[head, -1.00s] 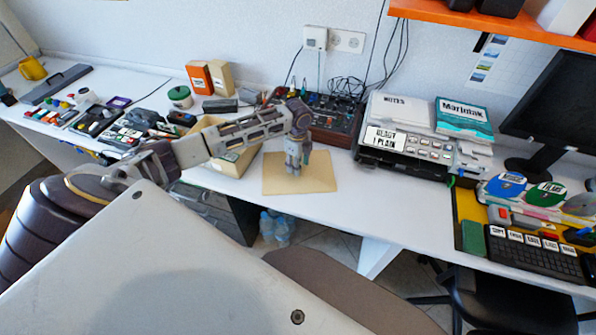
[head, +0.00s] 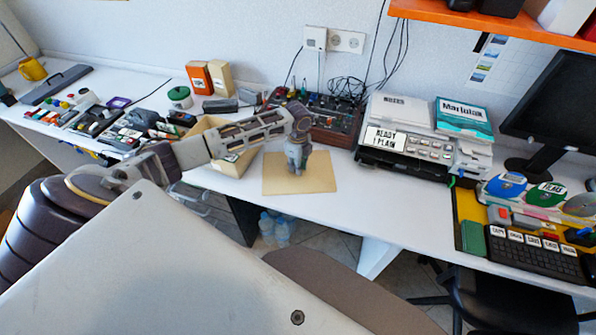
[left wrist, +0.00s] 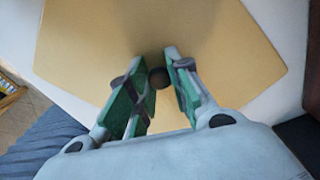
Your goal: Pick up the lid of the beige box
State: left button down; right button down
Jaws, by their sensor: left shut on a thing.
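The lid (head: 318,175) is a flat beige panel lying on the white table in the head view. It fills much of the left wrist view (left wrist: 220,50), with a small dark round knob (left wrist: 158,77) on it. My left gripper (head: 296,168) points down over the lid. Its green-padded fingers (left wrist: 160,80) are closed on the knob. The open beige box (head: 236,166) stands left of the lid, partly hidden behind my left arm. My right gripper is not in view.
A control panel with knobs (head: 335,122) stands behind the lid. A printer-like machine (head: 410,142) is to the right. Small items crowd the table's left part. The table's front edge runs close below the lid, and bare white table lies right of it.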

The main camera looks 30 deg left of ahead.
pick_arm(q)
jog(key=shift+r, duration=0.1)
